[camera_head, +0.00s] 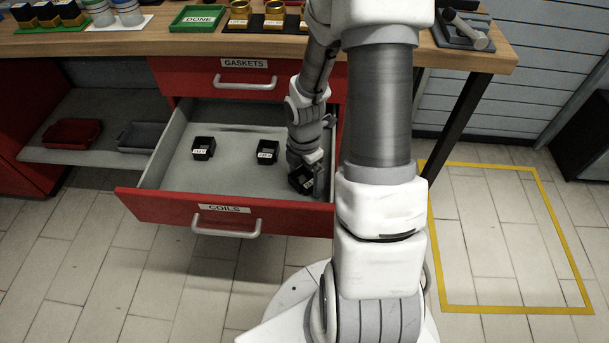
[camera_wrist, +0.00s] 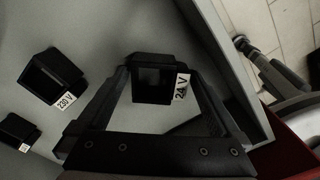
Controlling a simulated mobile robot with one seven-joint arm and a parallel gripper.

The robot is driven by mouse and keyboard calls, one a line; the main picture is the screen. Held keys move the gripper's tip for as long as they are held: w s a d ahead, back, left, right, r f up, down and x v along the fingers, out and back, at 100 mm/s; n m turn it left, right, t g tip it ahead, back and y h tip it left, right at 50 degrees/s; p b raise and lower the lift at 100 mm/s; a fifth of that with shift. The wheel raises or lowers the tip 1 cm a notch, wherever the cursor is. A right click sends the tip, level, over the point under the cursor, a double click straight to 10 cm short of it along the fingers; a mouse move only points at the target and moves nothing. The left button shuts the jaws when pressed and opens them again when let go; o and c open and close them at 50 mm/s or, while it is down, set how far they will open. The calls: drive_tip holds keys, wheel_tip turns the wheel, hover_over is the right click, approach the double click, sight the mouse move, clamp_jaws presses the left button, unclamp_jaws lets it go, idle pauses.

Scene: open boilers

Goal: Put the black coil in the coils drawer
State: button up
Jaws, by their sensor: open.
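The coils drawer (camera_head: 225,209), red with a COILS label and a grey inside, is pulled open. A black coil labelled 24 V (camera_wrist: 152,84) is inside the drawer's right part, near its front corner; it also shows in the head view (camera_head: 300,180). My gripper (camera_wrist: 157,90) points down into the drawer, open, with its fingers on either side of this coil. In the head view my gripper (camera_head: 308,176) partly hides the coil. The coil appears to be at the drawer floor, but I cannot tell whether it touches a finger.
Two other black coils sit in the drawer, one in the middle (camera_head: 268,151), labelled 230 V in the wrist view (camera_wrist: 54,76), and one at left (camera_head: 203,148). The GASKETS drawer (camera_head: 244,78) above is shut. The drawer's right wall (camera_wrist: 228,70) is close to my gripper.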

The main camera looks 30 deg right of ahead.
wheel_tip(320, 180, up, 12)
drive_tip(key=p, duration=0.6)
drive_tip(key=shift+r, duration=0.15)
